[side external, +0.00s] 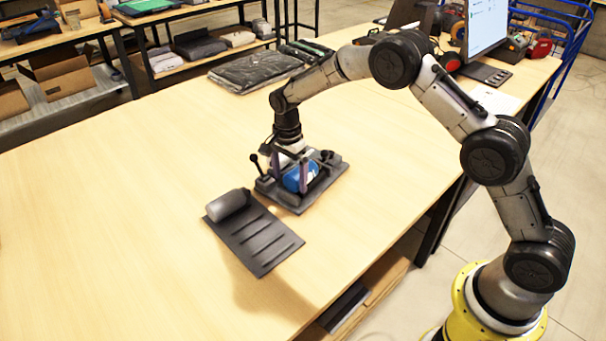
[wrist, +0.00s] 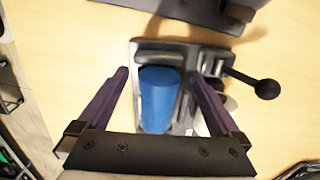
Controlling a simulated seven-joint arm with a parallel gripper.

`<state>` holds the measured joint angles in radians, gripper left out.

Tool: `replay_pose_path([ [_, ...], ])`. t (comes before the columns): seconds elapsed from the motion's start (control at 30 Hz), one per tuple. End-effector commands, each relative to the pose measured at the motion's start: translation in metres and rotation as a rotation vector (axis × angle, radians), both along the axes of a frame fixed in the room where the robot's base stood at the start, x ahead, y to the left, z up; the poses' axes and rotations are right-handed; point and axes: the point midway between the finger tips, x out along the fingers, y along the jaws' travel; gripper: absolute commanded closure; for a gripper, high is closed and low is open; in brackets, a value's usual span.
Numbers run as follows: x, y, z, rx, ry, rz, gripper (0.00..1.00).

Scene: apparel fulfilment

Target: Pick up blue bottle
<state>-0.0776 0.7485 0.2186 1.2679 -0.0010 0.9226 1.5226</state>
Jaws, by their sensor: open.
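The blue bottle (wrist: 159,98) lies on a dark grey tray-like fixture (wrist: 150,45) on the table. In the side view the bottle (side external: 300,178) is partly hidden behind my gripper's fingers. My gripper (wrist: 160,78) is open above the fixture, pointing down. In the wrist view its two purple fingers stand on either side of the bottle with a gap on both sides, and its near end is hidden by the gripper's body. In the side view my gripper (side external: 290,172) is right over the bottle. I cannot tell its exact height above it.
A lever with a black ball knob (wrist: 267,89) sticks out from the fixture. A dark slotted mat with a grey roll (side external: 228,204) lies beside it. Folded dark garments in plastic (side external: 255,72) lie at the back edge. A monitor (side external: 486,28) stands at the right.

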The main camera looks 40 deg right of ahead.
Motion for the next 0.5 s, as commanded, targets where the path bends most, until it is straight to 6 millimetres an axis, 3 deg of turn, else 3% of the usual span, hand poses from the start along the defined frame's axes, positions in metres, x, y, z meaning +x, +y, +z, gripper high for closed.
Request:
replay_pose_path([
  [0.1, -0.0004, -0.0002, -0.0123, 0.000, 0.001, 0.000, 0.00],
  [0.37, -0.0002, -0.0001, -0.0155, 0.000, -0.001, 0.000, 0.00],
  [0.4, -0.0002, -0.0001, -0.0155, 0.000, -0.001, 0.000, 0.02],
  [0.5, -0.0001, -0.0002, -0.0153, 0.000, -0.001, 0.000, 0.20],
])
